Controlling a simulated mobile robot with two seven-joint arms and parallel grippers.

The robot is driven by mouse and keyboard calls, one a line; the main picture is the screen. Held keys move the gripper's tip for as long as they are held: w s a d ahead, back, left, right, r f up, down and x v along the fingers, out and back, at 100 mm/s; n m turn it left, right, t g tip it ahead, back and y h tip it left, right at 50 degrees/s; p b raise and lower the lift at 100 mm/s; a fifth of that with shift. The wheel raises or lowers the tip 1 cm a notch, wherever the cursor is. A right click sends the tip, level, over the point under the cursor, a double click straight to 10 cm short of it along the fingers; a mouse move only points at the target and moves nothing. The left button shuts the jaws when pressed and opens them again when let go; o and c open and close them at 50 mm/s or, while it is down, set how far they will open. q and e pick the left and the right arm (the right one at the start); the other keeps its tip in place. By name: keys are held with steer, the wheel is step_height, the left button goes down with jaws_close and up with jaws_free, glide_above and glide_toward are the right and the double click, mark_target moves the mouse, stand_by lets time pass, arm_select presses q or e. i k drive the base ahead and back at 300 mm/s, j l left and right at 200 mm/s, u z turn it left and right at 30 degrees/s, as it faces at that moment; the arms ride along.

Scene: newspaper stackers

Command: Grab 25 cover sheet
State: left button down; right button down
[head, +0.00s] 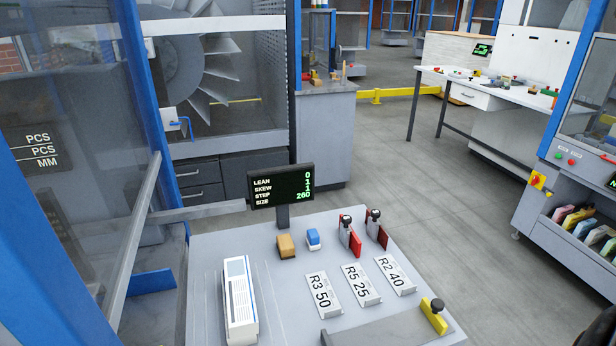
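A white sheet marked "R5 25" (361,285) lies on the grey worktop, in the middle of a row of three. The "R3 50" sheet (323,295) lies to its left and the "R2 40" sheet (395,275) to its right. All three look flat and apart from each other. Neither of my grippers shows in the head view.
A white newspaper stack (240,301) stands on the worktop's left. Behind the sheets are a tan block (286,246), a blue-and-white block (313,239), and two black-knobbed red pieces (351,238). A yellow piece (434,316) sits front right. A display (281,186) rises behind.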

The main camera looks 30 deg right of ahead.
mark_target(364, 291)
steer(key=z, duration=1.5)
